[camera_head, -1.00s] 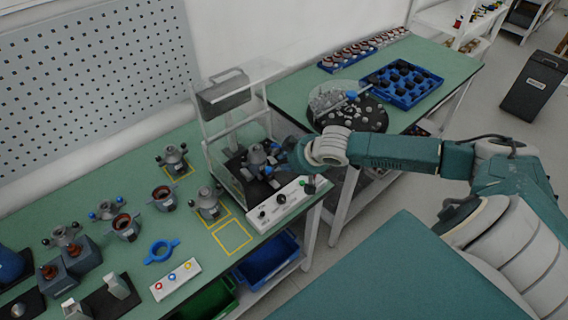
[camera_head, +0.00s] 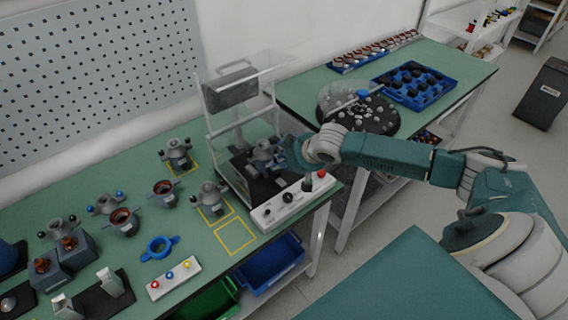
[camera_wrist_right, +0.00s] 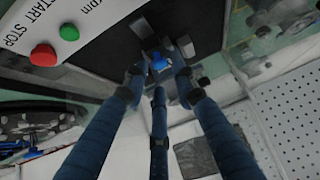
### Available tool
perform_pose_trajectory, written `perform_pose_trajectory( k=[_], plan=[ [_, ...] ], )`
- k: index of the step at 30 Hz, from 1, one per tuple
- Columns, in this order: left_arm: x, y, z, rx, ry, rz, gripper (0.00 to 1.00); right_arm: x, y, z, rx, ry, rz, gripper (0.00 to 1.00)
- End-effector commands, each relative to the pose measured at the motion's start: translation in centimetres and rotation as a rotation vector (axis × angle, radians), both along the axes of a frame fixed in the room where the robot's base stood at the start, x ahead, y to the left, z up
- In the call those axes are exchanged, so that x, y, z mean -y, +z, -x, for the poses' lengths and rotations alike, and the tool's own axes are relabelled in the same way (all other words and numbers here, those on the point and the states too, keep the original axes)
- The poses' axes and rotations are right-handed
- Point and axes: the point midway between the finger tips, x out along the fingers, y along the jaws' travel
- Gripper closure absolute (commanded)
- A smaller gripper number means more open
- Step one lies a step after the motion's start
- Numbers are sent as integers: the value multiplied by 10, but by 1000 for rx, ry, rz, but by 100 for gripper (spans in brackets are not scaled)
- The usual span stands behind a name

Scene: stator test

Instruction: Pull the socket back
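The test stand (camera_head: 212,140) has a clear raised cover, a dark bed and a white control panel (camera_head: 290,201). A grey stator unit (camera_head: 264,150) sits on its bed. My right gripper (camera_head: 284,152) reaches into the stand from the right, at the right side of that unit, and hides part of it. In the right wrist view, the three dark blue fingers of the right gripper (camera_wrist_right: 160,80) are spread around a small blue part (camera_wrist_right: 160,64), with gaps visible at its sides. I cannot tell whether this part is the socket. My left gripper is not in view.
More stator units (camera_head: 211,198) stand on the green bench to the left. A round dark tray (camera_head: 358,112) and a blue tray (camera_head: 449,94) are on the right bench.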

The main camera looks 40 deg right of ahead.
Motion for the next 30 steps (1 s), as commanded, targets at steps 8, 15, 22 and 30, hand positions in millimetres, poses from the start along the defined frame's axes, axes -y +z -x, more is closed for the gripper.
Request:
perform_pose_trajectory(
  k=[8,15,22,30],
  plan=[
    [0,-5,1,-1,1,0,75,0,-8,-7,1,0,0,73],
    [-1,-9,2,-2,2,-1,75,-1,-16,-12,0,0,0,73],
    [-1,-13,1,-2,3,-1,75,-1,-22,-18,0,-1,-1,73],
    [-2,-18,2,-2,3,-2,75,-2,-29,-24,1,-1,1,73]
  ],
)
